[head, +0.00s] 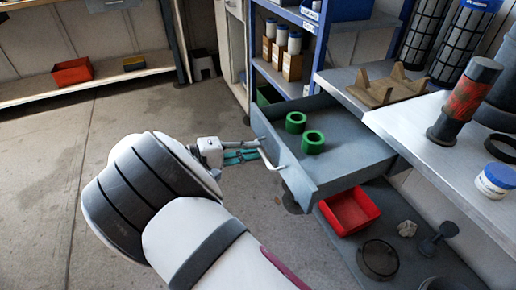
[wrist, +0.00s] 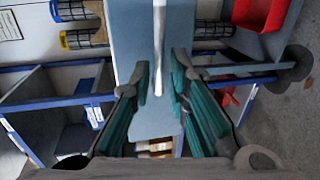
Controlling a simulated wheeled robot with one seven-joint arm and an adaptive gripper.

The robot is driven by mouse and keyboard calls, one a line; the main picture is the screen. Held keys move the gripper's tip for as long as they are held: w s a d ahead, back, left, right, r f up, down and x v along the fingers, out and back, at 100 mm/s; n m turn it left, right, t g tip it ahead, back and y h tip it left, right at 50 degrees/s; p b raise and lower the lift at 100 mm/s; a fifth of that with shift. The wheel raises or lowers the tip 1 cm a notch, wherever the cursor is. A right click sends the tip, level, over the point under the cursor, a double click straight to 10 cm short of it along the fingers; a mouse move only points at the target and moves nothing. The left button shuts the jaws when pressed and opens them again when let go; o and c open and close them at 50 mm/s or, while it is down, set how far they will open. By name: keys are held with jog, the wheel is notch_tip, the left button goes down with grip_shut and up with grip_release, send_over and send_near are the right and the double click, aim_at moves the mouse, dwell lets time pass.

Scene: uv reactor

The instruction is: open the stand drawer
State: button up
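The stand drawer (head: 340,178) is a grey box that stands out from under the worktop, with its inside showing. A pale bar handle (head: 272,162) sits on its front. In the wrist view the handle (wrist: 159,45) runs between my fingertips, with small gaps on both sides. My gripper (head: 250,154) has teal fingers and is at the handle, left of the drawer front. It also shows in the wrist view (wrist: 161,75), its fingers apart around the bar. Two green rings (head: 313,142) lie in the drawer.
The worktop (head: 410,118) above holds a brown rack (head: 388,85), a dark red-banded cylinder (head: 464,100) and a white jar (head: 495,181). A red bin (head: 349,211) stands on the shelf below the drawer. Blue-framed shelving stands behind. The floor at left is clear.

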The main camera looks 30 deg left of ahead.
jog(key=v, duration=0.9)
